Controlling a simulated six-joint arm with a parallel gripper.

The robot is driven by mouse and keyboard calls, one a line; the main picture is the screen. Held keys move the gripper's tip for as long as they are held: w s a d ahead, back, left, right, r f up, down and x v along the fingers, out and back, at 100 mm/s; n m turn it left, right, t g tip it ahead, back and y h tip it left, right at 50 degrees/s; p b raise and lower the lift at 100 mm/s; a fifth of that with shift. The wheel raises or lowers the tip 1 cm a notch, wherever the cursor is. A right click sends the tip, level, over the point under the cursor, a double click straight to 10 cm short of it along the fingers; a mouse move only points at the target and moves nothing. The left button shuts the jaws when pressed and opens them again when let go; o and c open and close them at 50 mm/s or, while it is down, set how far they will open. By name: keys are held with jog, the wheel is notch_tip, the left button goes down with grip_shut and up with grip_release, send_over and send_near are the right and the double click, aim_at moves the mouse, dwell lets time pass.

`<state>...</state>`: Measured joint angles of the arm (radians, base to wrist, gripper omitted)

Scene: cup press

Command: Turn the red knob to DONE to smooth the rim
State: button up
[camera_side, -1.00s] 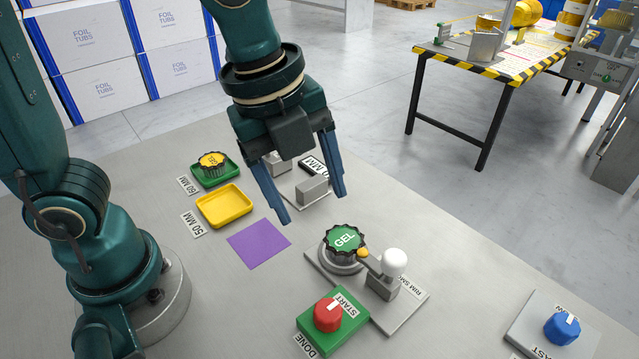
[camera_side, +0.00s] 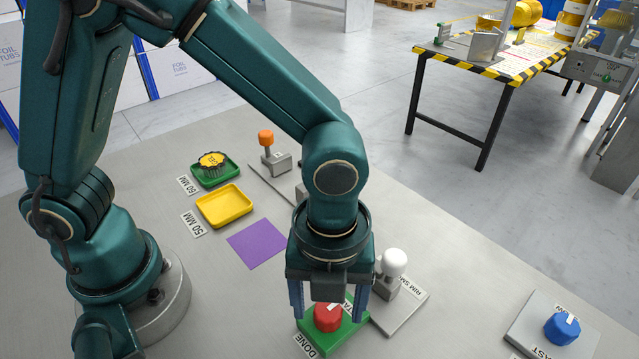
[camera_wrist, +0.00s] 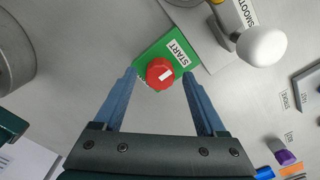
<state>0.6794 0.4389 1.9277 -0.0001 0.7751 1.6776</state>
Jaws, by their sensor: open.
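The red knob (camera_side: 327,318) sits on a green base, with its white mark on the START side in the side view. The DONE label (camera_side: 307,345) is at the base's near left corner. My gripper (camera_side: 328,309) points down above the knob, open, with one finger on each side of it in the picture. In the wrist view, the knob (camera_wrist: 160,73) shows between the fingertips of my gripper (camera_wrist: 159,75), with a gap on each side. I cannot tell whether the fingertips are down at knob height.
The rim smoother's white ball handle (camera_side: 394,262) stands close to the right of my gripper. A blue knob (camera_side: 561,328) is at far right. A yellow tray (camera_side: 224,205), a green tray (camera_side: 215,178) and a purple square (camera_side: 258,243) lie left. An orange-topped lever (camera_side: 266,139) stands behind.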

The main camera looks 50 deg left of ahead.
grip_shut()
